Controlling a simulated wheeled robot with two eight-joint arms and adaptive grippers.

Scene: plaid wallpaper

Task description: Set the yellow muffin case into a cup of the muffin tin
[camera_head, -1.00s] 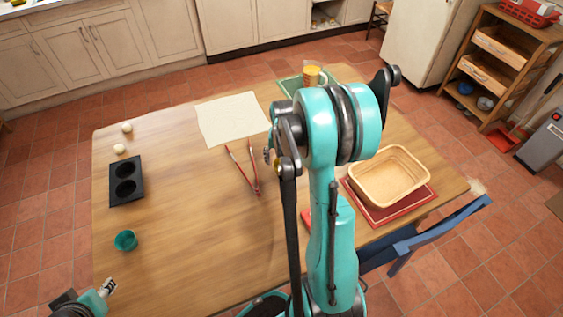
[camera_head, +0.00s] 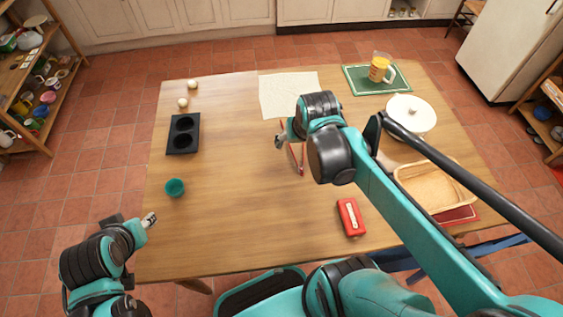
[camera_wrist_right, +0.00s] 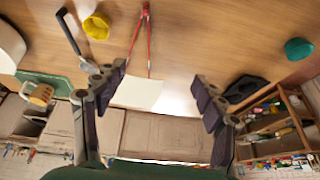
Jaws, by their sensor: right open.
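The yellow muffin case (camera_wrist_right: 96,27) lies on the table in the right wrist view, beside the red tongs (camera_wrist_right: 145,38). In the head view my right arm appears to hide it. The black muffin tin (camera_head: 183,134) is at the left of the table, with two dark cups that look empty. Its dark shape also shows at the right of the wrist view (camera_wrist_right: 245,88). My right gripper (camera_wrist_right: 158,83) is open and empty, above the table; it shows in the head view (camera_head: 283,139) near the tongs. My left gripper (camera_head: 150,219) is over the near left corner, its jaws unclear.
A teal case (camera_head: 175,187) stands below the tin. Two pale balls (camera_head: 183,102) lie behind it. A white sheet (camera_head: 288,94), a mug (camera_head: 380,68), a white lidded pot (camera_head: 410,113), a basket (camera_head: 430,186) and a red packet (camera_head: 351,217) are also there. The table's left middle is clear.

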